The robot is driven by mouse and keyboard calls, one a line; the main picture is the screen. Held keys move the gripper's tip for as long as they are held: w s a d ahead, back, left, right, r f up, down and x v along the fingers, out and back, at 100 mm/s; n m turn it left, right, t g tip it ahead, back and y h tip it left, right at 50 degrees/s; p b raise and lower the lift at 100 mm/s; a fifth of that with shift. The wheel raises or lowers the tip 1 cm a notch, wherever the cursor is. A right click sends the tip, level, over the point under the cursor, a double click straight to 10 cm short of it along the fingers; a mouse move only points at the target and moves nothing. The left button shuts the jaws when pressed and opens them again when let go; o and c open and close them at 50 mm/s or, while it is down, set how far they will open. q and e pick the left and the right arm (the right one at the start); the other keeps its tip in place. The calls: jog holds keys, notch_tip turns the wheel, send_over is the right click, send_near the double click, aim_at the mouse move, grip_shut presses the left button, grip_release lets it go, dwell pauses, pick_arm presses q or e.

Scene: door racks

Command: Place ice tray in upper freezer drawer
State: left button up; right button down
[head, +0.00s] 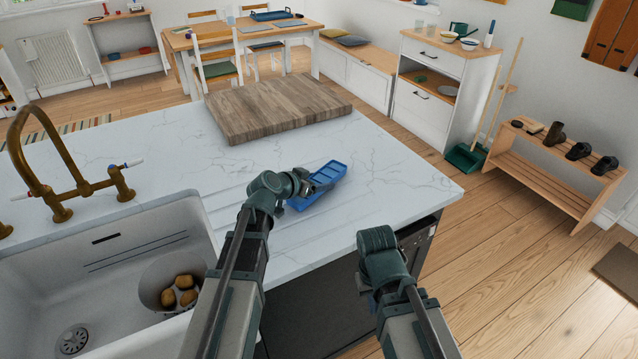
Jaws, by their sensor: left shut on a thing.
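A blue ice tray (328,175) with a row of compartments is over the white marble counter (400,175), near its front edge. It is tilted, its far end pointing up and to the right. My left gripper (306,186) is shut on the near left end of the tray. The gripper and wrist hide part of that end, and I cannot tell whether the tray touches the counter. My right gripper (372,300) is low, in front of the counter's front edge, mostly hidden behind its own wrist. No freezer drawer shows in this view.
A thick wooden board (275,108) lies on the counter behind the tray. A white sink (110,285) with a brass tap (40,165) is at left, holding a bowl of brown potatoes (180,290). A dark-fronted cabinet (315,300) is under the counter.

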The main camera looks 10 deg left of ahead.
pick_arm(q)
jog(key=shift+f, duration=0.2)
jog(key=o, duration=1.6)
jog(key=shift+r, duration=0.1)
jog(key=shift+r, duration=0.25)
notch_tip(320, 180, up, 5)
jog(key=p, duration=0.6)
send_over(293, 200)
jog(key=w, duration=0.1)
jog(key=shift+d, duration=0.4)
jog(key=shift+s+a+r, duration=0.25)
jog(key=shift+s+a, duration=0.1)
jog(key=shift+s, duration=0.15)
